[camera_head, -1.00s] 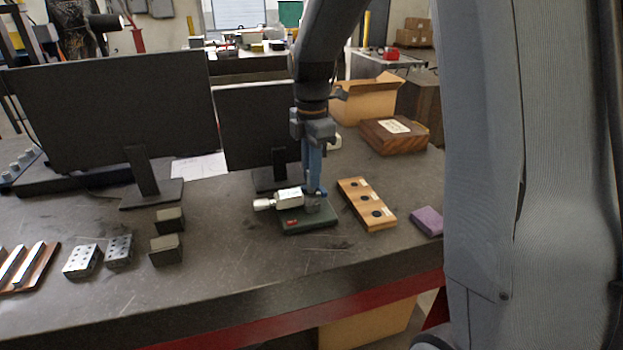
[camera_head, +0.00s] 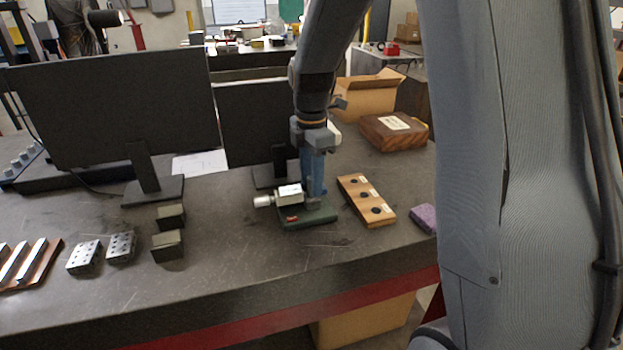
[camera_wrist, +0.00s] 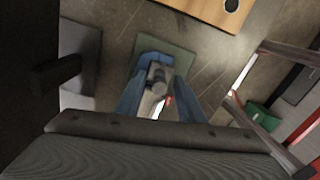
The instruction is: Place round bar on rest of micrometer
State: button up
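The micrometer (camera_head: 288,195) lies across a dark green base (camera_head: 308,222) on the bench, its light thimble end toward the left. My gripper (camera_head: 318,194) points down at the right end of the micrometer, its blue fingers close above the green base. In the wrist view, my gripper (camera_wrist: 160,92) has a blue finger on each side of a short grey cylindrical piece (camera_wrist: 158,74) over the green base (camera_wrist: 178,62). This piece may be the round bar; I cannot tell whether the fingers touch it or whether it rests on the micrometer.
A wooden block with dark round spots (camera_head: 367,201) lies just right of the base. A purple block (camera_head: 424,218) is further right. Monitors (camera_head: 115,110) stand behind. Metal blocks (camera_head: 168,246) and drilled blocks (camera_head: 121,247) sit at left. The bench front is clear.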

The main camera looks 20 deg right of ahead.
notch_tip(320, 180, up, 12)
jog(key=b, duration=0.4)
jog(key=s+f+m, duration=0.5)
jog(key=m, duration=0.1)
jog(key=s+f+m+t, duration=0.1)
jog(key=s+f+m, duration=1)
jog(key=f+m, duration=0.1)
jog(key=m, duration=0.1)
jog(key=shift+s, duration=0.15)
jog(key=shift+s+f+m, duration=0.25)
jog(key=shift+s+m, duration=0.25)
jog(key=shift+m, duration=0.1)
